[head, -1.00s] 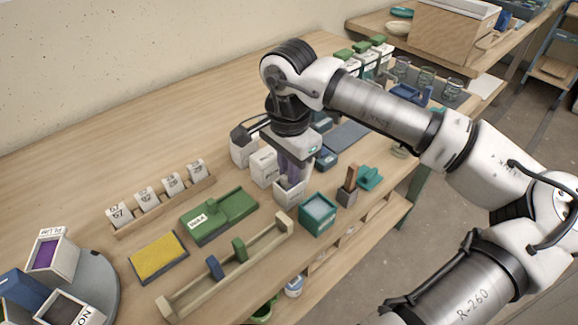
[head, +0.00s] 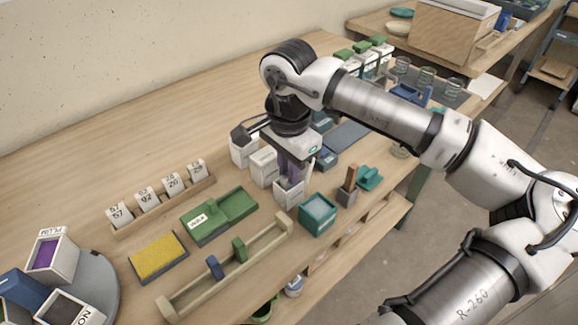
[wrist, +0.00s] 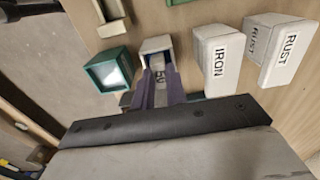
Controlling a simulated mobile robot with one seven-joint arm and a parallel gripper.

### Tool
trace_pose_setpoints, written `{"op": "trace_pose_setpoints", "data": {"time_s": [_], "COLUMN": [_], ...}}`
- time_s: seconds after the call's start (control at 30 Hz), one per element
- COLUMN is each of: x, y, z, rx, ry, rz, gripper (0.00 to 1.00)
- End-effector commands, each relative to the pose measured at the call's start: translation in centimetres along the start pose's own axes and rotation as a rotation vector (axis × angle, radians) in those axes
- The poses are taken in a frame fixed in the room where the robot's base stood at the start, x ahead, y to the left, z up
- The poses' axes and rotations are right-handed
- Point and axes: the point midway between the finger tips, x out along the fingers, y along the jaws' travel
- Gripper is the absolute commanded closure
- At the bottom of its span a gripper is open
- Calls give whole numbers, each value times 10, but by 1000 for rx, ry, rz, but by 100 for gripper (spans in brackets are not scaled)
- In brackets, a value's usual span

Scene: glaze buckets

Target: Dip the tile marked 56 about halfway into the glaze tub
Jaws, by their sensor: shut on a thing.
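My gripper (head: 288,183) points down over a small white open-topped tub (head: 289,199). In the wrist view my gripper's purple fingers (wrist: 158,90) are shut on a pale tile (wrist: 158,77). The tile's number starts with 5; the second digit is unclear. The tile's lower end is at or inside the mouth of the tub (wrist: 156,43). How deep it reaches, and the glaze level, are hidden by the fingers and the tub's wall.
White buckets stand close behind, one marked IRON (wrist: 216,58) and one RUST (wrist: 276,50). A teal tub (head: 318,214) is just right of the white one. A wooden tile rack (head: 165,207), green tray (head: 219,215), yellow sponge (head: 158,256) and slotted wooden rack (head: 228,270) lie to the left.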

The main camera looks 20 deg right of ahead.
Motion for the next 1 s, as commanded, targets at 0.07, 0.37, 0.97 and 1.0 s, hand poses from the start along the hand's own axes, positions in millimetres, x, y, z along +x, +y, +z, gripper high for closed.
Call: {"op": "trace_pose_setpoints", "data": {"time_s": [0.07, 0.37, 0.97, 1.0], "x": [-1, -18, -50, -51], "y": [0, 0, 0, 0], "z": [0, 0, 0, 0], "rx": [0, 0, 0, 0], "ry": [0, 0, 0, 0], "rz": [0, 0, 0, 0], "gripper": [100, 100, 100, 100]}}
